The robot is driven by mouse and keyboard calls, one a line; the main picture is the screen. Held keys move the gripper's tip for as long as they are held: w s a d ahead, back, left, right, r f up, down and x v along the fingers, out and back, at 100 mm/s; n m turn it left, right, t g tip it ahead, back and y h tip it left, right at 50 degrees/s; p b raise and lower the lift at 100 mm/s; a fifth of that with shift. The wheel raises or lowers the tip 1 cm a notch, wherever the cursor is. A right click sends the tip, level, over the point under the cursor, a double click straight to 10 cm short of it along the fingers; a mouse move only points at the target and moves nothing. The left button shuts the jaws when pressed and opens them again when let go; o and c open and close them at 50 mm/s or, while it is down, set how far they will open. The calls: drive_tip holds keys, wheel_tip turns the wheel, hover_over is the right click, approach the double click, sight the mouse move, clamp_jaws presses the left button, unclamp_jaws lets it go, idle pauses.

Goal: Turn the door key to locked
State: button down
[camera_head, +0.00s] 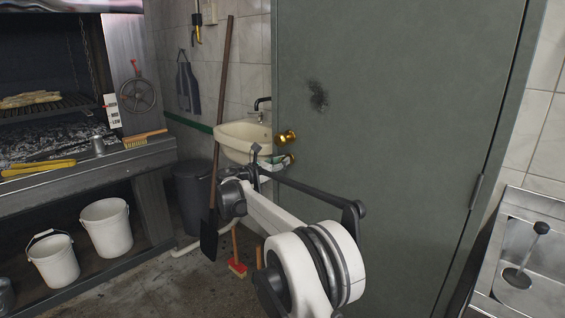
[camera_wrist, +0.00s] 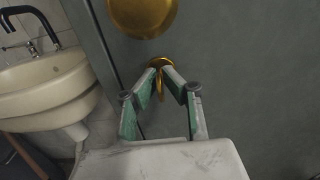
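The grey-green door (camera_head: 390,120) fills the right half of the head view and stands closed. Its brass knob (camera_head: 286,137) is on the left edge and also shows at the top of the wrist view (camera_wrist: 143,12). Below the knob is the brass door key (camera_wrist: 160,88), seen in the wrist view with its round brass lock behind it. My gripper (camera_wrist: 161,72) points at the door, its two green-and-grey fingertips close together on either side of the key. It appears shut on the key. In the head view the gripper (camera_head: 278,161) partly hides the lock.
A cream sink (camera_head: 240,136) with a black tap stands left of the door. A long-handled shovel (camera_head: 210,225) leans beside it. The grill counter (camera_head: 90,155) and white buckets (camera_head: 106,227) are at left; a steel basin (camera_head: 540,265) is at right.

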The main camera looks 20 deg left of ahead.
drive_tip(key=shift+m, duration=0.4)
drive_tip(key=m, duration=0.4)
drive_tip(key=shift+p, duration=0.35)
drive_tip(key=m, duration=0.4)
drive_tip(key=shift+d+m, duration=0.15)
drive_tip(key=shift+m, duration=0.15)
drive_tip(key=m, duration=0.4)
drive_tip(key=shift+s+f, duration=0.1)
drive_tip(key=m, duration=0.4)
drive_tip(key=shift+f+p, duration=0.1)
drive_tip(key=shift+p, duration=0.2)
drive_tip(key=shift+m, duration=0.4)
drive_tip(key=c, duration=1.9)
unclamp_jaws()
drive_tip(key=shift+c, duration=0.2)
